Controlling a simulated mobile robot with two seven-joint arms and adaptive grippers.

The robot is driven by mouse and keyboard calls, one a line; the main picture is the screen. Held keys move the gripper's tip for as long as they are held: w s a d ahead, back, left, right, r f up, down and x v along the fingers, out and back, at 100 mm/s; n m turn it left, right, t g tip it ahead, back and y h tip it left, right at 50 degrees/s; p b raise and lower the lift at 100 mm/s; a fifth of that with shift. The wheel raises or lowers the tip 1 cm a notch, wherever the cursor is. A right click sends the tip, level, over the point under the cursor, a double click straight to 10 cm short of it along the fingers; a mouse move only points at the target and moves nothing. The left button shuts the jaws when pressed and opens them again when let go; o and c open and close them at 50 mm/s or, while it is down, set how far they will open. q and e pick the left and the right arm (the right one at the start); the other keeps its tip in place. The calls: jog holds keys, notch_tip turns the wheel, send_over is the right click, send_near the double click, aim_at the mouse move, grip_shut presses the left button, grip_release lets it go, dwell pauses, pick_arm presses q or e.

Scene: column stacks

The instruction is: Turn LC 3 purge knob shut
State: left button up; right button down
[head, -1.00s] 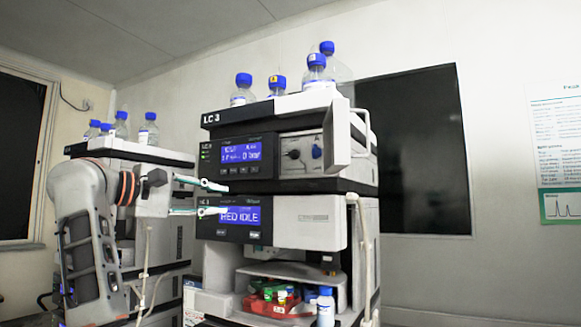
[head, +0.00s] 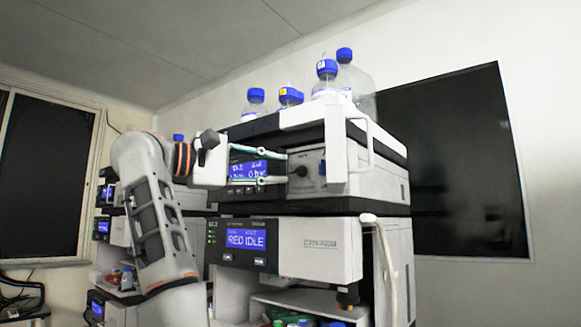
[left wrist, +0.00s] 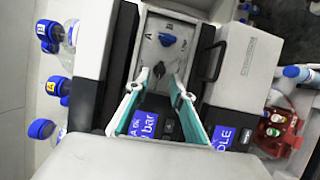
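The LC 3 pump module has a recessed grey panel behind its open white door (head: 335,150). A black knob (head: 301,171) and a blue knob (head: 321,168) sit on that panel. They also show in the left wrist view, the blue knob (left wrist: 167,40) farther off and the black knob (left wrist: 159,69) nearer. I cannot read which is marked purge. My left gripper (head: 276,169) points at the panel with its two thin fingers spread. In the left wrist view its fingertips (left wrist: 160,80) lie to either side of the black knob, without visible contact. My right gripper is out of view.
Blue-capped bottles (head: 327,82) stand on top of the stack. The open door projects beside the panel, close to the knobs. A lower module (head: 315,247) reads "RED IDLE", and a white tube (head: 384,250) hangs at its right.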

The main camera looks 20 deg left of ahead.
aim_at(297, 169)
pick_arm(q)
jog(key=shift+p+x, duration=0.4)
jog(key=shift+x, duration=1.6)
grip_shut()
jog(key=shift+w, duration=0.1)
jog(key=m, duration=0.1)
jog(key=m+y, duration=0.1)
jog(key=m, duration=0.1)
jog(key=shift+a+r+g+y, duration=0.1)
jog(key=shift+g+y, duration=0.2)
jog(key=shift+g, duration=0.1)
jog(key=m+y, duration=0.1)
jog(key=m, duration=0.1)
jog(key=m+p, duration=0.1)
jog(key=shift+r+m+g+y, duration=0.15)
jog(key=shift+m+g+y, duration=0.15)
jog(key=shift+m+y, duration=0.1)
jog(key=m+y+p, duration=0.1)
jog(key=m, duration=0.1)
jog(key=m+y+p, duration=0.1)
jog(key=m, duration=0.1)
jog(key=shift+d+r, duration=0.15)
jog(key=shift+d, duration=0.15)
jog(key=shift+d+m+y+p, duration=0.2)
jog(key=shift+m+y+p, duration=0.35)
jog(key=shift+m+y, duration=0.8)
jog(key=shift+s+m, duration=0.2)
jog(key=shift+m, duration=0.05)
